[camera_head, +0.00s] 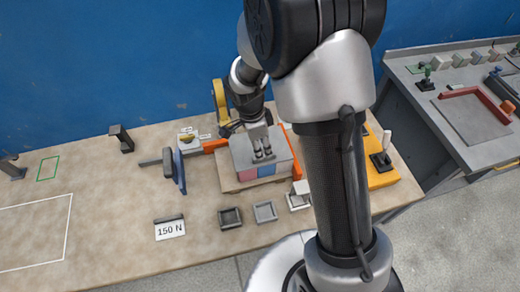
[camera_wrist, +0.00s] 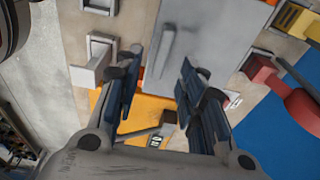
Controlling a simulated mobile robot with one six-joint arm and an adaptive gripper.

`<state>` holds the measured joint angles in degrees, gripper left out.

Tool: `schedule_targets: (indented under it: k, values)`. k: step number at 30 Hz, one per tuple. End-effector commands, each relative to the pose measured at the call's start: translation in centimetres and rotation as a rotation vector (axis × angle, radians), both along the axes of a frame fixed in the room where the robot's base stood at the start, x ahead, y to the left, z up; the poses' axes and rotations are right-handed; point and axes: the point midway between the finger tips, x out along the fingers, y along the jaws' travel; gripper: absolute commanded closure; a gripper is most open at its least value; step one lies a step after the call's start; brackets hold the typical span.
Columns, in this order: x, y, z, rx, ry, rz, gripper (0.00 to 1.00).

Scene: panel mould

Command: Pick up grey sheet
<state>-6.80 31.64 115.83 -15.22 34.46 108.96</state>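The grey sheet (camera_head: 243,153) lies flat on top of a stack with pink and blue sides, inside an orange-edged frame on the bench. In the wrist view the grey sheet (camera_wrist: 212,35) fills the upper middle and has a raised grey bar handle (camera_wrist: 167,45). My gripper (camera_head: 263,157) is over the sheet, pointing down. In the wrist view my gripper (camera_wrist: 160,75) has its fingers apart, with the handle ahead between the tips and nothing held. Whether the fingertips touch the sheet cannot be told.
A blue-faced clamp (camera_head: 179,171) stands left of the stack. Small square trays (camera_head: 231,217) and a "150 N" sign (camera_head: 169,229) are in front. An orange plate (camera_head: 379,178) is at right. A white outline (camera_head: 68,228) marks clear bench at left. A blue wall is behind.

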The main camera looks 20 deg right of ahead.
Motion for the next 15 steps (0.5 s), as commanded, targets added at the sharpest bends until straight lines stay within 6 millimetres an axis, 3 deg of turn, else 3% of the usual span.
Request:
schedule_targets:
  k: [8, 15]
  values:
    - [0.0, -0.3, -1.7, 0.0, 0.001, 0.001, 0.63]
    - [0.2, -0.9, -5.2, 0.0, 0.002, 0.001, 0.63]
